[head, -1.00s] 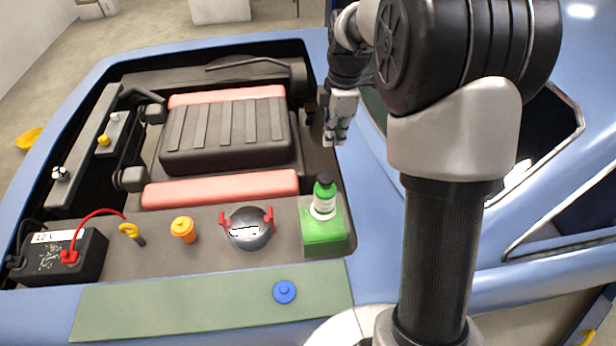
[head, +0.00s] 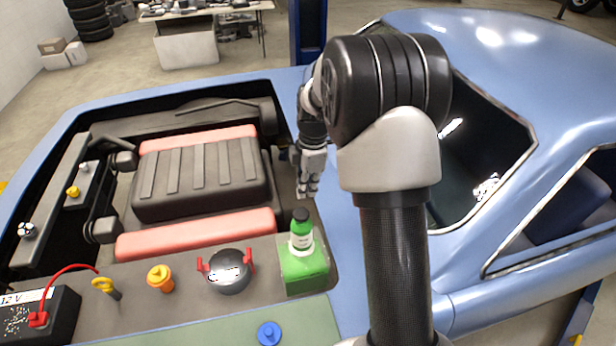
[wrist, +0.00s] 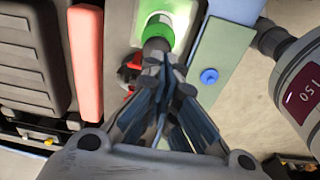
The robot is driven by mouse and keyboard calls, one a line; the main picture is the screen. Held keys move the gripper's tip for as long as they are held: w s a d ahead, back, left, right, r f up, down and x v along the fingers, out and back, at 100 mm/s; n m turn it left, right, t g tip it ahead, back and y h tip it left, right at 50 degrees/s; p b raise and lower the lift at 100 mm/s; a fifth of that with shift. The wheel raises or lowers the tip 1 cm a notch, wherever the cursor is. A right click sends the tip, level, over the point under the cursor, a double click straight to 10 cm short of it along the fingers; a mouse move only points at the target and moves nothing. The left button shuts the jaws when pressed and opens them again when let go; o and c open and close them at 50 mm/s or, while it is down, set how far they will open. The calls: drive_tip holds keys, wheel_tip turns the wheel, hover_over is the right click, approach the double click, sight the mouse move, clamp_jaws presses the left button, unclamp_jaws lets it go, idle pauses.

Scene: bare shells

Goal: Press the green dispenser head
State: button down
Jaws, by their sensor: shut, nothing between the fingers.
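The green dispenser (head: 304,265) stands at the right end of the grey ledge in the head view. It has a block-like green body, a white-labelled neck and a small dark top (head: 301,214). My gripper (head: 307,192) points down just above and behind that top in the picture, with a small gap showing. In the wrist view, the shut, empty fingertips (wrist: 163,62) lie close to the dispenser's dark top (wrist: 156,45), with the green collar (wrist: 158,30) beyond. Whether they touch is hard to tell there.
A dark round pot with red handles (head: 229,272), an orange cap (head: 160,278), a yellow-handled dipstick (head: 105,287) and a battery (head: 40,312) stand left along the ledge. A blue knob (head: 269,333) sits on the green strip in front. The car's blue body (head: 480,250) lies right.

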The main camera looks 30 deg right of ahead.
sight(305, 214)
drive_tip(key=f, duration=0.7)
drive_tip(key=shift+w+a+f, duration=0.1)
drive_tip(key=shift+a+f, duration=0.1)
drive_tip(key=shift+a, duration=0.1)
wheel_tip(305, 214, down, 2)
drive_tip(key=shift+f+b, duration=0.1)
drive_tip(key=shift+b, duration=0.8)
wheel_tip(305, 214, up, 12)
drive_tip(key=shift+s+d+r, duration=0.2)
drive_tip(key=shift+d, duration=0.25)
idle(0.9)
